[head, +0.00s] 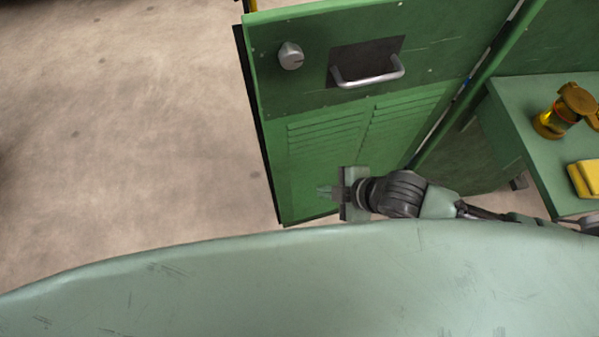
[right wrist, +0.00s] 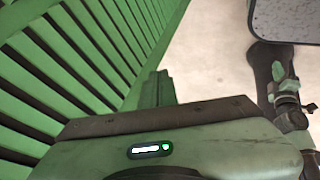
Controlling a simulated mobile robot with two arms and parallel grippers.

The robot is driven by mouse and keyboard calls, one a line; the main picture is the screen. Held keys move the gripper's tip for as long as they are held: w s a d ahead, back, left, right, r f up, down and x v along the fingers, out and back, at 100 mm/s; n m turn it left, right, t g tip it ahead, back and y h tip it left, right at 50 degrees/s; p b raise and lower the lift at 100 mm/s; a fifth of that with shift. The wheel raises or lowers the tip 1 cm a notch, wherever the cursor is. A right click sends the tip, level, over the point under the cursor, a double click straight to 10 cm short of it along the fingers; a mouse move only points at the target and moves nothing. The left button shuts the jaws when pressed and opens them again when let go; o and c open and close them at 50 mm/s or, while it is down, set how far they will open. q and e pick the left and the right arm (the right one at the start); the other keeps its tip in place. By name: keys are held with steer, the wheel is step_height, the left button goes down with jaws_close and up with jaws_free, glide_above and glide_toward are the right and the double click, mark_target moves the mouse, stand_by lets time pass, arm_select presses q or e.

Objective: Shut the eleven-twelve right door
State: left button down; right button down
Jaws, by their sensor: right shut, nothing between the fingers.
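A green door (head: 345,115) with louvred slots, a silver pull handle (head: 367,77) and a round knob (head: 291,56) stands swung out in the head view. Its free edge is at the left, over the floor. My right gripper (head: 325,192) is shut and empty, in front of the lower part of the door. In the right wrist view the shut fingers (right wrist: 158,90) point away beside the louvres (right wrist: 75,65). I cannot tell whether they touch the door. My left gripper is not in view.
A green shelf or bench (head: 520,130) at the right holds an amber lantern-like object (head: 566,110) and a yellow block (head: 586,178). Bare concrete floor (head: 130,120) is open to the left of the door.

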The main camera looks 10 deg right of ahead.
glide_toward(290, 177)
step_height(290, 177, down, 4)
steer(key=s+a, duration=0.1)
steer(key=s, duration=0.1)
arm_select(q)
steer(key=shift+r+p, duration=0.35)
arm_select(e)
steer(key=w, duration=0.2)
steer(key=w+a, duration=0.1)
steer(key=w, duration=0.1)
